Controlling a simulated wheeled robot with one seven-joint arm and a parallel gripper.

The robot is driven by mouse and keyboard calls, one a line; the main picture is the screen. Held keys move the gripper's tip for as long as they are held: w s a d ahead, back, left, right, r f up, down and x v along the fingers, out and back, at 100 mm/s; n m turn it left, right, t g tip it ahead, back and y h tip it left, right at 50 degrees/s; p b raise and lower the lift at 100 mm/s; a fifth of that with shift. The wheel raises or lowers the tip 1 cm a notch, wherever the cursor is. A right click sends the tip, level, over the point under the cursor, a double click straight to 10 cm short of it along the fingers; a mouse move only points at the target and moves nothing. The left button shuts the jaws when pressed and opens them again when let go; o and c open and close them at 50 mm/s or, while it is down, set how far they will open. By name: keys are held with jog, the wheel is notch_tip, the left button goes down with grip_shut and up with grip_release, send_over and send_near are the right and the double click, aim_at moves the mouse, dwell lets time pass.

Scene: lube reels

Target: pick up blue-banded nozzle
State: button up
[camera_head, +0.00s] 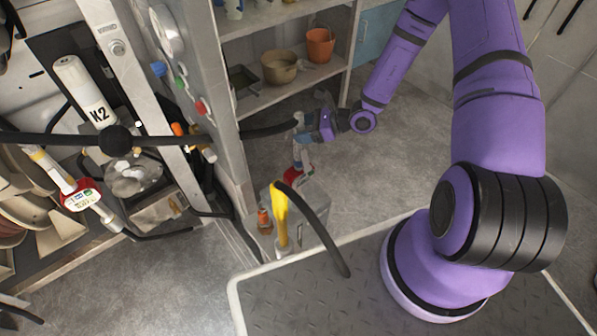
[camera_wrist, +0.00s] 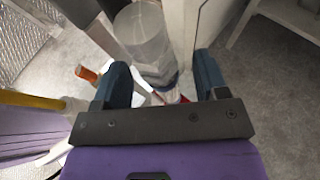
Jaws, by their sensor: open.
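The blue-banded nozzle (camera_wrist: 168,79) shows in the wrist view as a pale grey cylinder with a dark blue band at its lower end, with white and red parts beyond it. My gripper (camera_wrist: 163,82) is open, one dark blue finger on each side of the nozzle's lower part. I cannot tell whether either finger touches it. In the head view my gripper (camera_head: 309,125) is at the end of the purple arm, beside the upright nozzle (camera_head: 299,150), whose red part is lower down.
A yellow-banded nozzle with a red meter (camera_head: 81,194) lies at left. Shelves hold a tan pot (camera_head: 279,70) and an orange pot (camera_head: 320,47).

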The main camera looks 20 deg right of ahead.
grip_shut()
dwell(0.3)
jog(key=shift+r, duration=5.05)
